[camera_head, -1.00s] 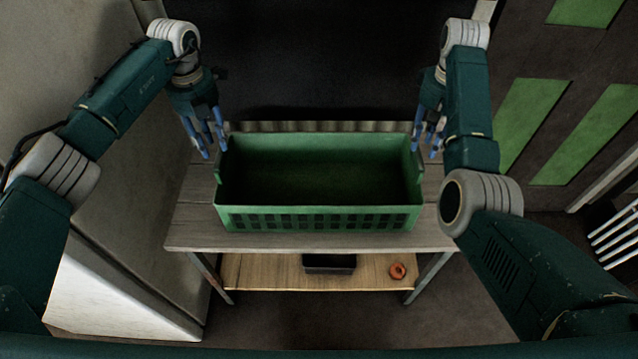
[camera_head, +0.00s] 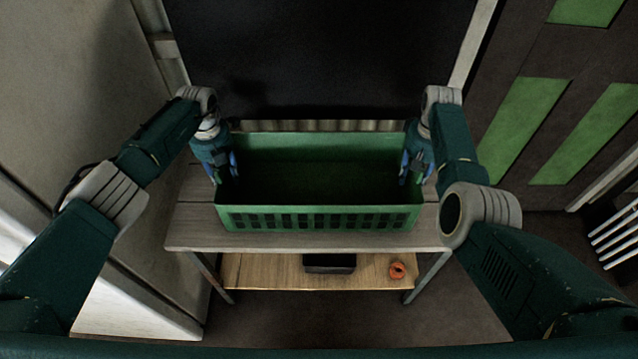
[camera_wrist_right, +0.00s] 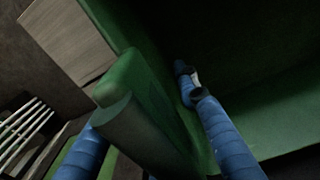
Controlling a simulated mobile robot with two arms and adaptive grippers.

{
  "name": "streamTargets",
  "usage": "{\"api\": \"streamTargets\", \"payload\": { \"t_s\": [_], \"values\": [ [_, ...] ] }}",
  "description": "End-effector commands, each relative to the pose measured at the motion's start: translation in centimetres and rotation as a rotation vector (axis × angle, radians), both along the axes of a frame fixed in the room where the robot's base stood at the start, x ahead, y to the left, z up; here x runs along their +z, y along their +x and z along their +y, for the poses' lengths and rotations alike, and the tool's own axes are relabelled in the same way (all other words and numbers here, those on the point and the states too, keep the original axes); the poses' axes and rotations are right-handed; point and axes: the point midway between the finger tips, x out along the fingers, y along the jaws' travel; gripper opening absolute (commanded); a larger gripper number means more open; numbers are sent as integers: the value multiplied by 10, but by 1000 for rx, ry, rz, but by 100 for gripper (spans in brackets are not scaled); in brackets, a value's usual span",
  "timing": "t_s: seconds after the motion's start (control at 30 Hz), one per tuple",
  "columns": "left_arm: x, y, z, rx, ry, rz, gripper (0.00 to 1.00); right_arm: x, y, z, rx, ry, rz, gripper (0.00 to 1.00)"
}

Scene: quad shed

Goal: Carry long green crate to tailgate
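The long green crate (camera_head: 318,219) stands on the wooden tabletop (camera_head: 300,243), upright and empty as far as its dark inside shows. My left gripper (camera_head: 224,170) is at the crate's left end wall, its blue fingers around the rim. My right gripper (camera_head: 411,170) is at the right end wall. In the right wrist view the crate's end wall and handle (camera_wrist_right: 145,110) lie between the spread blue fingers of my right gripper (camera_wrist_right: 150,135), with a gap visible on the inner side. The left fingertips are partly hidden by the crate wall.
A lower shelf (camera_head: 260,272) holds a black tray (camera_head: 330,263) and a small orange ring (camera_head: 397,270). A dark panel (camera_head: 320,60) rises behind the table. A grey wall stands close on the left, and a white slatted object (camera_head: 615,232) at the far right.

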Motion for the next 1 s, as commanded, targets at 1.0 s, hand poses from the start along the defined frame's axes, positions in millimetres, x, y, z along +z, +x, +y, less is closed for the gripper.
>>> {"api": "streamTargets", "payload": {
  "t_s": [1.0],
  "values": [
    [6, 1, 4, 5, 2, -2, 0, 6, 1, -4, -4, -2, -4, 0]
  ]
}}
